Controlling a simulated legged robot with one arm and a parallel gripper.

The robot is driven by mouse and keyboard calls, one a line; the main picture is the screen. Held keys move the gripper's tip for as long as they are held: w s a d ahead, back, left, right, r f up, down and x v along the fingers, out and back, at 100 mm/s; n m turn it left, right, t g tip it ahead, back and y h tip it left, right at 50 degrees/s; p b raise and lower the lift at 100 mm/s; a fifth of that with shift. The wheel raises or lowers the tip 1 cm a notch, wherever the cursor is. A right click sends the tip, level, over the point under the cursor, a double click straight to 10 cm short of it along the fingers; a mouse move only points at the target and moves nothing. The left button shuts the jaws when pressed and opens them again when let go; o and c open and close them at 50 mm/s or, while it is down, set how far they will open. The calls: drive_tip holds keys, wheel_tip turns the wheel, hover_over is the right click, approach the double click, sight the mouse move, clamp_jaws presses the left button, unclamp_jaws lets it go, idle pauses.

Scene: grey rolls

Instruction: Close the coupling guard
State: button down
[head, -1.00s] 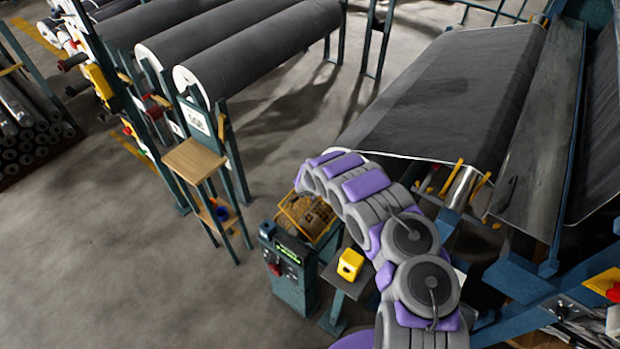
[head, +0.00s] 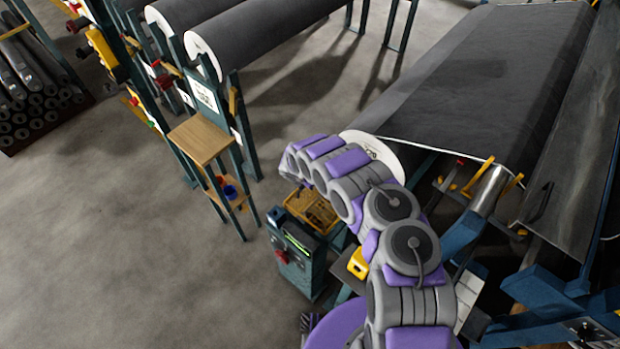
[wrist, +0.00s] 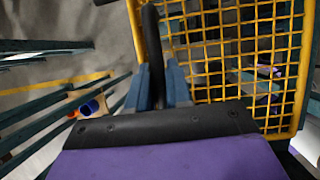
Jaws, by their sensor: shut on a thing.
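The coupling guard is a yellow mesh panel in a yellow frame. It fills the right of the wrist view (wrist: 240,47) and shows small beside my arm in the head view (head: 318,212). A dark upright handle (wrist: 152,45) stands along its left side. My gripper (wrist: 161,80) has its blue-grey fingers on either side of this handle and is shut on it. Dark parts show behind the mesh. In the head view my arm's end hides the fingers, and how far the guard stands open cannot be told.
A green control box (head: 296,256) with a lit display stands just below the guard. A yellow box (head: 358,263) is beside my arm. A wooden-shelved stand (head: 201,140) is to the left. A large grey roll (head: 470,90) lies behind right. Open floor is at left.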

drive_tip(key=shift+w+a+f, duration=0.1)
drive_tip(key=shift+w, duration=0.05)
idle(0.4)
drive_tip(key=c, duration=1.4)
unclamp_jaws()
drive_tip(key=shift+f, duration=0.1)
drive_tip(key=shift+o, duration=1.4)
drive_tip(key=shift+w+a+f, duration=0.1)
drive_tip(key=shift+w+f, duration=0.05)
drive_tip(key=shift+f, duration=0.05)
drive_tip(key=shift+r, duration=0.1)
drive_tip(key=shift+s, duration=0.2)
drive_tip(key=shift+s+r, duration=0.1)
drive_tip(key=shift+r, duration=0.45)
drive_tip(key=p+v, duration=0.1)
drive_tip(key=v, duration=1.5)
drive_tip(key=shift+a+p, duration=0.15)
drive_tip(key=shift+p, duration=0.15)
drive_tip(key=shift+s, duration=0.1)
drive_tip(key=shift+r, duration=0.1)
